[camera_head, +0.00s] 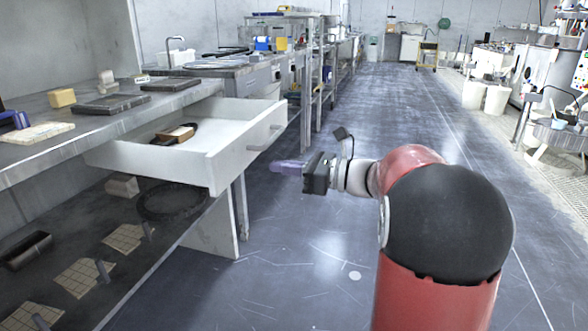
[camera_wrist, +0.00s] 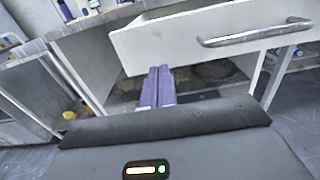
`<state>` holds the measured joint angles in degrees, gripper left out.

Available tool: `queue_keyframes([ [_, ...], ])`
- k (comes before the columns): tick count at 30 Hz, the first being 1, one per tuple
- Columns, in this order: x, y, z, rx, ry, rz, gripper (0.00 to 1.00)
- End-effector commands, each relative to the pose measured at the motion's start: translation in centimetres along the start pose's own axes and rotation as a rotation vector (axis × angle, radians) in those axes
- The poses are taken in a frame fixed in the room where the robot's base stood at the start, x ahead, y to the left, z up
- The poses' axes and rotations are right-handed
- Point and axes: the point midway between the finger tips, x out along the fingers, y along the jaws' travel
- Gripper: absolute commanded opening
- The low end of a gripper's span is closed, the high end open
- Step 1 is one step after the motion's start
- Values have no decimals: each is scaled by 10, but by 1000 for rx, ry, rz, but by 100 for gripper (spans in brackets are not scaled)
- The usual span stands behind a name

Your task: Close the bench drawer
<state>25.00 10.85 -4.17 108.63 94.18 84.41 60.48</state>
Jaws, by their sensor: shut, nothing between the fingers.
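The white bench drawer (camera_head: 210,162) is pulled out from under the grey bench top, and its front faces my arm. A metal bar handle (camera_head: 267,137) is on its front; the handle also shows in the wrist view (camera_wrist: 255,36). A brown block and a dark item lie inside the drawer. My gripper (camera_head: 276,166) is in front of the drawer, to the right of and a little below the handle in the head view, apart from it. Its purple fingers (camera_wrist: 157,88) are shut and empty, and in the wrist view they overlap the drawer front's lower edge.
The bench top (camera_head: 50,115) holds dark plates, a yellow block (camera_head: 61,97) and a pale slab. A lower shelf (camera_head: 150,235) below carries a dark ring and several tiles. Open floor (camera_head: 300,270) lies right of the bench. More benches stand farther back.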

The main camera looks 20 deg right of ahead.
Motion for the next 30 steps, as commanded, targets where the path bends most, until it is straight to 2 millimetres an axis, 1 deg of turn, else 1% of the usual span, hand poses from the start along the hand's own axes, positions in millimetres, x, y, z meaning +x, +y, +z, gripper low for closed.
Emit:
queue_keyframes([
  [1, 13, 1, 0, -1, -1, 6, 0],
  [6, 48, 1, 0, 0, 1, 4, 0],
  [9, 64, 0, 0, -1, 1, 2, 0],
  [12, 76, 1, 0, -1, 1, 2, 0],
  [18, 87, 1, 0, -1, 2, 1, 0],
  [30, 89, 0, 0, -1, 2, 1, 0],
])
